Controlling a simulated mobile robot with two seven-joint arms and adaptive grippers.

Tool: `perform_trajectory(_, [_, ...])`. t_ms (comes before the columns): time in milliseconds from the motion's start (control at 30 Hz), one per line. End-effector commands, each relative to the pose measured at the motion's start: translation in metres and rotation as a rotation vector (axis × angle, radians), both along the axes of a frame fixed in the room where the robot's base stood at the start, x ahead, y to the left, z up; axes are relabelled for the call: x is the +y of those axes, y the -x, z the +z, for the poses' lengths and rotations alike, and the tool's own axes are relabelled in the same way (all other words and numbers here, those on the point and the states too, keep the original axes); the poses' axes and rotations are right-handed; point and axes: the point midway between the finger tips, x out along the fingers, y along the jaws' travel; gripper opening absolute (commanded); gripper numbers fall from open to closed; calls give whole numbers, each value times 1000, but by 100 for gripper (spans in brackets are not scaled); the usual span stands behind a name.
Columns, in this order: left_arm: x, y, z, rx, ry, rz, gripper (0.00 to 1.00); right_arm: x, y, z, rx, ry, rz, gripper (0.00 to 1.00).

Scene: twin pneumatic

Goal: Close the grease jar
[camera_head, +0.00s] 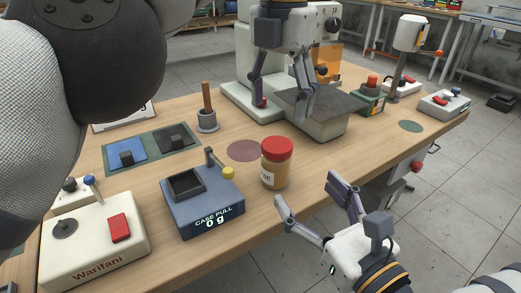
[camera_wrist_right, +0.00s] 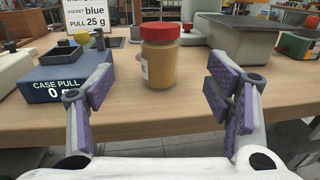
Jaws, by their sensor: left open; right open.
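The grease jar (camera_head: 275,175) stands upright near the front edge of the table, with tan contents and a white label. Its red lid (camera_head: 278,148) sits on top; I cannot tell how tight it is. In the right wrist view the jar (camera_wrist_right: 161,64) and lid (camera_wrist_right: 160,31) show beyond and between the fingers. My right gripper (camera_head: 306,188) is open and empty, in front of and to the right of the jar, not touching it. My left gripper (camera_head: 280,110) is open, fingers pointing down, above and behind the jar, apart from the lid.
A blue case-pull scale (camera_head: 208,208) stands left of the jar, and a white box with a red switch (camera_head: 95,240) farther left. A grey-topped machine (camera_head: 316,110) stands behind. A dark round mat (camera_head: 243,151) lies bare behind the jar. The table's front edge is close.

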Motion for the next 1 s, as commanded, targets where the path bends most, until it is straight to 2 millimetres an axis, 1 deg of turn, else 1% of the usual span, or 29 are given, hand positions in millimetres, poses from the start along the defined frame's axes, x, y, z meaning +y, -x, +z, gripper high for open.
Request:
perform_trajectory(367, [0, 0, 0, 0, 0, 0, 63, 0, 0, 0, 0, 0, 0, 73])
perform_trajectory(467, [0, 0, 0, 0, 0, 0, 63, 3, -4, 0, -1, 0, 2, 73])
perform_trajectory(567, [0, 0, 0, 0, 0, 0, 63, 9, -15, 1, -4, 0, 1, 73])
perform_trajectory(900, [0, 0, 0, 0, 0, 0, 63, 41, -74, 0, -3, 1, 1, 73])
perform_trajectory(1000, [0, 0, 0, 0, 0, 0, 63, 49, -88, 0, -3, 1, 1, 73])
